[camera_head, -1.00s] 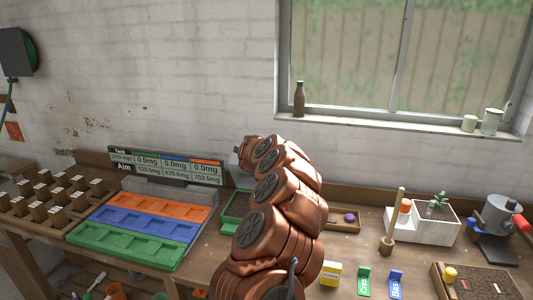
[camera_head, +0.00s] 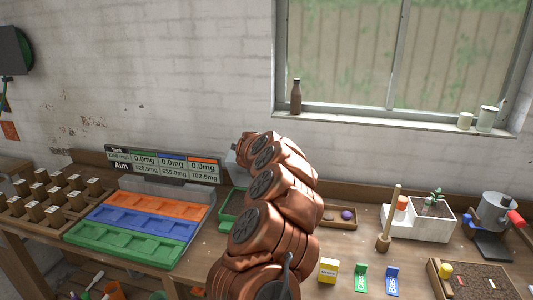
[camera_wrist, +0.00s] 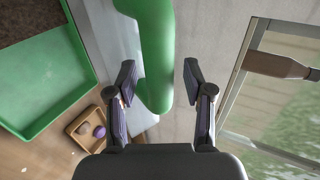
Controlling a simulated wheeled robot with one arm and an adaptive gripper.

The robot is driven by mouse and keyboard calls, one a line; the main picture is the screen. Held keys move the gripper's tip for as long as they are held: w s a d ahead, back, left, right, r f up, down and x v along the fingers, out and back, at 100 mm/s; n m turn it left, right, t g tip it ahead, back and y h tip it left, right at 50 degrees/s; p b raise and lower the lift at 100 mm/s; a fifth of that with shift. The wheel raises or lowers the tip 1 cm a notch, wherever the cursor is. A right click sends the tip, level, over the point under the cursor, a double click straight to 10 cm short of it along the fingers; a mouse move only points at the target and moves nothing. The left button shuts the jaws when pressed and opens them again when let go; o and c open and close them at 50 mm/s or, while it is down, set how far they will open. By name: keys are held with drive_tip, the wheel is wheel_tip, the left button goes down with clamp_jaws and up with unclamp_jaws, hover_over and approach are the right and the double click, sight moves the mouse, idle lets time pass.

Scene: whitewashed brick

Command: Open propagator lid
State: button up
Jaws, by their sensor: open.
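In the wrist view a rounded green bar (camera_wrist: 155,55), which looks like a handle on the propagator lid, comes down from the top edge. A pale, translucent panel (camera_wrist: 112,35) beside it looks like part of the lid. My gripper (camera_wrist: 160,75) is open, with one finger on each side of the bar's lower end. I cannot tell whether the left finger touches it. A green tray (camera_wrist: 45,75) lies at the left; in the head view its edge (camera_head: 229,212) shows beside my arm. My arm hides my gripper and most of the propagator there.
A wooden tray (camera_wrist: 86,124) with small round things lies near the green tray. The window (camera_wrist: 250,75) and a brown bottle (camera_wrist: 275,64) are at the right. In the head view, a white planter box (camera_head: 425,222) and a yellow box (camera_head: 328,271) stand right of my arm.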

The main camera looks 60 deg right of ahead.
drive_tip(key=v, duration=1.2)
idle(0.5)
idle(0.5)
